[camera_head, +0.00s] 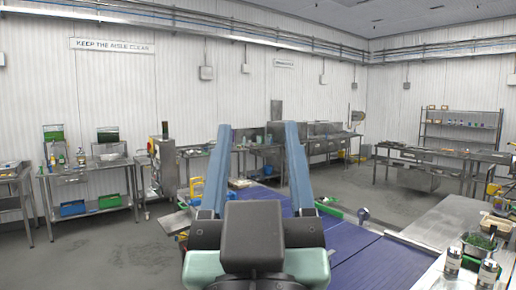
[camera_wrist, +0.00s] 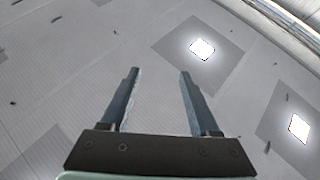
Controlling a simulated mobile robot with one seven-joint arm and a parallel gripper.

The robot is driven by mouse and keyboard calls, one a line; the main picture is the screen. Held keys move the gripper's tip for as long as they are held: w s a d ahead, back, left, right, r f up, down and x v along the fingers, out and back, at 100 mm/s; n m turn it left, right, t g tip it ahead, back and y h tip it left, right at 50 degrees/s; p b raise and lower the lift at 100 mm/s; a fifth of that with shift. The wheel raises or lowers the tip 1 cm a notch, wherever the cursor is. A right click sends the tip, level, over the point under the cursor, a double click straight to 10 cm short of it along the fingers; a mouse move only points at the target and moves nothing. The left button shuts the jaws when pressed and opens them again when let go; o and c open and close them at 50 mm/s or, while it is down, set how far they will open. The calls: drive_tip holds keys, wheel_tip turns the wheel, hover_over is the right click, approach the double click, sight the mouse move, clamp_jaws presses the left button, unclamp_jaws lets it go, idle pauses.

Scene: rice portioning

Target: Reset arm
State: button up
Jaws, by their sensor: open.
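My gripper (camera_head: 256,150) is raised in front of the head camera, with its two blue-grey fingers spread wide apart and nothing between them. In the wrist view my gripper (camera_wrist: 158,78) is also open and empty, and it points up toward the ceiling (camera_wrist: 60,70). No rice or portioning container is near the fingers. My wrist and gripper body hide part of the floor and conveyor behind them.
A blue conveyor belt (camera_head: 378,262) runs behind and right of my gripper. A steel table (camera_head: 440,222) at right holds jars (camera_head: 453,262) and a tray of greens (camera_head: 480,241). Steel benches and a shelf (camera_head: 462,124) line the walls. Grey floor (camera_head: 110,250) is clear at left.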

drive_tip(key=s+r+t, duration=0.2)
drive_tip(key=s+r, duration=0.2)
drive_tip(key=r, duration=0.1)
drive_tip(key=shift+s+m, duration=0.35)
drive_tip(key=shift+m, duration=0.05)
